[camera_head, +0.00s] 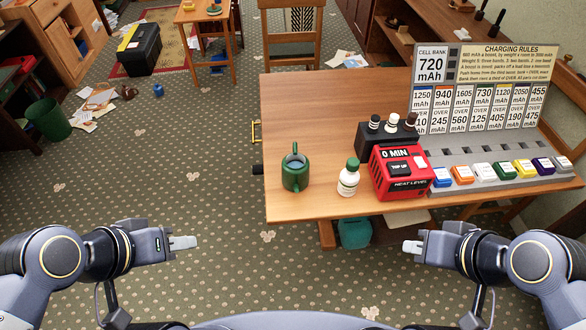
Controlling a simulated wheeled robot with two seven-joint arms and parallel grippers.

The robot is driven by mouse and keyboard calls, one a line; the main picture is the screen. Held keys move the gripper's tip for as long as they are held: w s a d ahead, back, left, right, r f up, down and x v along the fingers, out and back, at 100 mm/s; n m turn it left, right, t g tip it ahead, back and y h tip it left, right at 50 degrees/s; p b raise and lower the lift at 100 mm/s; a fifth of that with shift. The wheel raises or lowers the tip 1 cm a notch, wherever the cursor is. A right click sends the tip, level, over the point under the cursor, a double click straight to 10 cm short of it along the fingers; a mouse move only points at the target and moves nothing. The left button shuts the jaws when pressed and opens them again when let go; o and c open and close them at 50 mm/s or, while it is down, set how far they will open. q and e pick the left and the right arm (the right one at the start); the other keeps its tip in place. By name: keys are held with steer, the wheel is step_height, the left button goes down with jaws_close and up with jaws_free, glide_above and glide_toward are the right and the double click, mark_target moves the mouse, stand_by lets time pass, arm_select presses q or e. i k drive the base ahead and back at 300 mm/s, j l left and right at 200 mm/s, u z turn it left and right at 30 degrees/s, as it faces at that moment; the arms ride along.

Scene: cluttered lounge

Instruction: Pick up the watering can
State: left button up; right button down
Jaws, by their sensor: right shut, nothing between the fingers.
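A green watering can (295,176) stands upright on the wooden table (320,112), near the table's left front corner. It has a raised part at its top; its fine details are too small to tell. My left gripper (194,242) is out over the floor, to the left of the table and apart from the can. Whether its fingers are parted cannot be made out. My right gripper (406,247) is in front of the table's front edge, below and to the right of the can. It is shut and empty.
A white bottle with a green cap (349,178) stands just right of the can. A red box (400,172) and a grey charging rack with coloured blocks (480,160) fill the right side. The table behind the can is clear. A teal bin (354,233) is under the table.

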mark_target(295, 166)
steer(key=i+j+z, duration=0.2)
steer(key=z, duration=0.25)
steer(key=i+j+z, duration=0.3)
steer(key=z, duration=0.2)
steer(key=i+j+z, duration=0.3)
steer(key=j+z, duration=0.15)
